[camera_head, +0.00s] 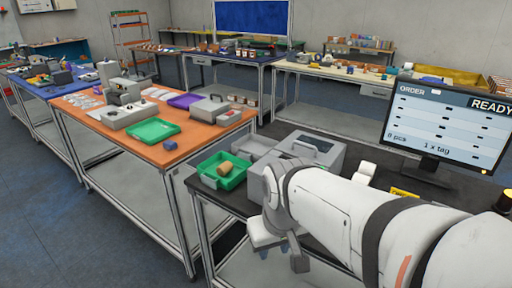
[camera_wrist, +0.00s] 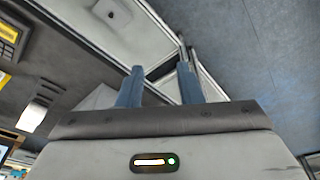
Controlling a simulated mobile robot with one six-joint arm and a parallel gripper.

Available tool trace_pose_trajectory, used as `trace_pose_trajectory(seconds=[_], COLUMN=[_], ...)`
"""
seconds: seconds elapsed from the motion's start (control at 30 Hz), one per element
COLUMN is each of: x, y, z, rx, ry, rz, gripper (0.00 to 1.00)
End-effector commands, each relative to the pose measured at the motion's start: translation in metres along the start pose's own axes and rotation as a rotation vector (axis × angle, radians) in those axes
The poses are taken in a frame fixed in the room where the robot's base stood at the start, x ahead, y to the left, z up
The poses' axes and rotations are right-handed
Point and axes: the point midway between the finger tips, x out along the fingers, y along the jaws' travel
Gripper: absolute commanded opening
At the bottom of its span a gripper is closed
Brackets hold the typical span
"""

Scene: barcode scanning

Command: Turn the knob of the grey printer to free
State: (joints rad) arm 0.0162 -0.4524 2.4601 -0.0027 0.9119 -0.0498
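A grey box-like machine (camera_head: 315,151) with a dark handle on its lid stands on the black bench, partly hidden behind my arm; it looks like the grey printer. I cannot make out its knob for certain. My gripper (camera_head: 280,252) hangs at the near edge of the bench, in front of and below this machine, fingers pointing down. In the wrist view my gripper (camera_wrist: 158,82) shows two blue-grey fingers standing apart with nothing held between them. A pale grey panel (camera_wrist: 125,35) with a small dark spot lies beyond the fingers there.
A green tray (camera_head: 208,179) with a brown object (camera_head: 225,168) stands left of the machine. A monitor (camera_head: 445,130) and a white roll (camera_head: 363,171) are to the right. An orange-topped table (camera_head: 155,150) stands further left. Open floor lies at front left.

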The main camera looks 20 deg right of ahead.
Motion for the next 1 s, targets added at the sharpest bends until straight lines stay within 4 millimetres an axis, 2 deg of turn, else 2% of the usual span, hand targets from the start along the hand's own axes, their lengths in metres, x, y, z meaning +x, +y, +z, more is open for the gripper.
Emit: trace_pose_trajectory(seconds=[0.17,0.3,0.4,0.53,0.6,0.73,0.87,1.0], x=[-0.028,-0.041,-0.043,-0.038,-0.033,-0.024,-0.018,-0.006], y=[0.023,0.055,0.081,0.116,0.133,0.157,0.168,0.171], z=[-0.065,-0.127,-0.167,-0.21,-0.227,-0.247,-0.256,-0.255], rx=[-0.126,-0.257,-0.351,-0.463,-0.515,-0.584,-0.62,-0.631], ry=[-0.051,-0.099,-0.133,-0.168,-0.184,-0.202,-0.209,-0.214], rz=[0.003,-0.003,-0.016,-0.039,-0.052,-0.071,-0.081,-0.086], gripper=[0.33,0.33,0.33,0.33,0.33,0.33,0.33,0.33])
